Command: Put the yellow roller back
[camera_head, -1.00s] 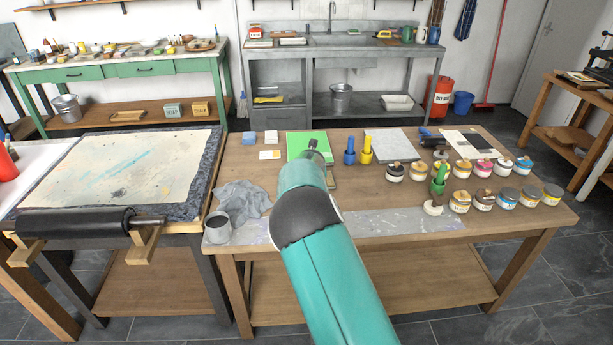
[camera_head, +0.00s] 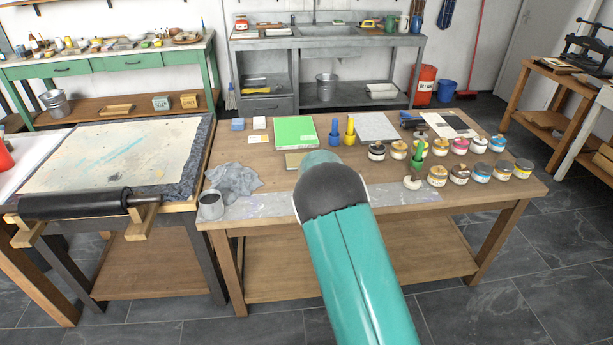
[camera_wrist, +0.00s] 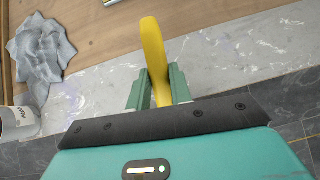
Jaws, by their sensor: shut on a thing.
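In the wrist view my gripper (camera_wrist: 159,88) is shut on a curved yellow handle, which I take to be the yellow roller (camera_wrist: 153,48). The handle sticks up between the green fingers; its lower part is hidden. It is above the grey-stained front strip of the wooden table (camera_head: 250,165). In the head view my arm hides the gripper and the held roller. A blue upright piece (camera_head: 306,133) and a yellow upright piece (camera_head: 350,131) stand side by side towards the back of the table. A green upright piece (camera_head: 418,156) stands among the jars.
A crumpled grey cloth (camera_head: 234,182) and grey cup (camera_head: 211,205) are at the table's left. A green flat box (camera_head: 296,133) and grey slab (camera_head: 377,126) lie at the back. Several ink jars (camera_head: 438,175) crowd the right. A large black roller (camera_head: 75,203) rests on the left press.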

